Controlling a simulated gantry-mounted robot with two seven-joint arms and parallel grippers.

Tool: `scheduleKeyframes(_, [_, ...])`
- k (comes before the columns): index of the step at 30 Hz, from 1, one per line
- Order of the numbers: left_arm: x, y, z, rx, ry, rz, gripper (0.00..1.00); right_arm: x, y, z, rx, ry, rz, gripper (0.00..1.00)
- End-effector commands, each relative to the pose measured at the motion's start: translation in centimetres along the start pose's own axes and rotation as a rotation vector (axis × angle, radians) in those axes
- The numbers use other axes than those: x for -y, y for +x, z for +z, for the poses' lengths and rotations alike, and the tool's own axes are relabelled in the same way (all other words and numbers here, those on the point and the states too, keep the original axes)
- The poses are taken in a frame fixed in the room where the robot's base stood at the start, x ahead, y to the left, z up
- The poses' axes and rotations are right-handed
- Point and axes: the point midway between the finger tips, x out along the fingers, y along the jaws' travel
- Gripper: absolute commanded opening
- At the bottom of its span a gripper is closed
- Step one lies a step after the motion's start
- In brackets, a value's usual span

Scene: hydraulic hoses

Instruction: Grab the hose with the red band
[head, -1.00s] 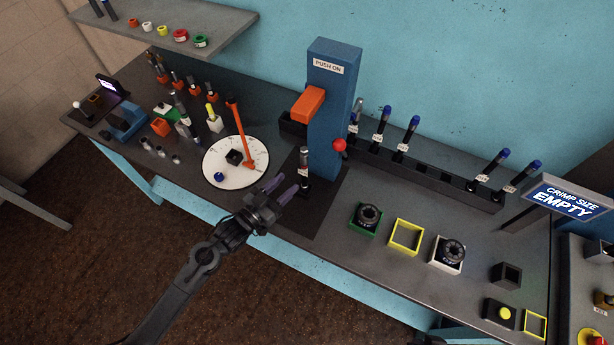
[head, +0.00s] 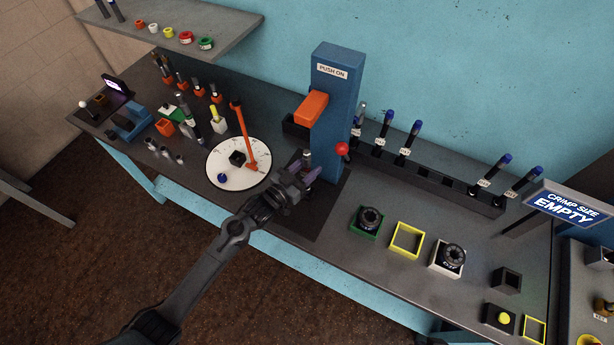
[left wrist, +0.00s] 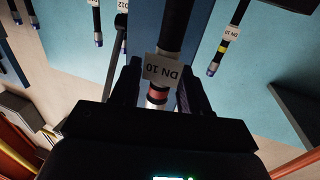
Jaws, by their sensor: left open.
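The hose with the red band (left wrist: 157,97) shows in the left wrist view, with a white "DN 10" tag and a silver end. It lies between the two fingers of my left gripper (left wrist: 160,88), which are apart. In the head view my left gripper (head: 297,178) is at the foot of the blue "PUSH ON" press (head: 335,115). The upright hose (head: 307,157) there is partly hidden behind the fingers. I cannot tell whether a finger touches it. My right gripper is not in view.
A white turntable (head: 225,180) with an orange arm stands left of the gripper. A black rack (head: 440,185) with several blue-tipped hoses runs behind and to the right. A hose with a yellow band (left wrist: 221,47) hangs apart in the wrist view. Die holders (head: 407,240) stand right.

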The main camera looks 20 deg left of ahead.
Motion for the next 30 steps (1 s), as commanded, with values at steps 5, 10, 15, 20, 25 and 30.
scheduleKeyframes(5, [0.0,0.0,0.0,0.0,0.0,0.0,0.42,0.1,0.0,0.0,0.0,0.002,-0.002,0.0])
scheduleKeyframes(10, [0.0,0.0,0.0,0.0,0.0,0.0,0.16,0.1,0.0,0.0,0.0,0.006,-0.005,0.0])
scheduleKeyframes(15, [0.0,0.0,0.0,0.0,0.001,0.0,0.0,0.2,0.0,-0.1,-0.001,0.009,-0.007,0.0])
scheduleKeyframes(20, [0.1,0.0,-0.2,-0.003,0.001,-0.001,0.0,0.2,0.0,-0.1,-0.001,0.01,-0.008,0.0])
scheduleKeyframes(25, [0.1,0.0,-0.3,-0.003,0.001,-0.001,0.0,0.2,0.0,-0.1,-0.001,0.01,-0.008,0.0])
scheduleKeyframes(30, [0.1,0.0,-1.7,-0.006,0.003,0.0,0.0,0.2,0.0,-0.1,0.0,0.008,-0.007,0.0])
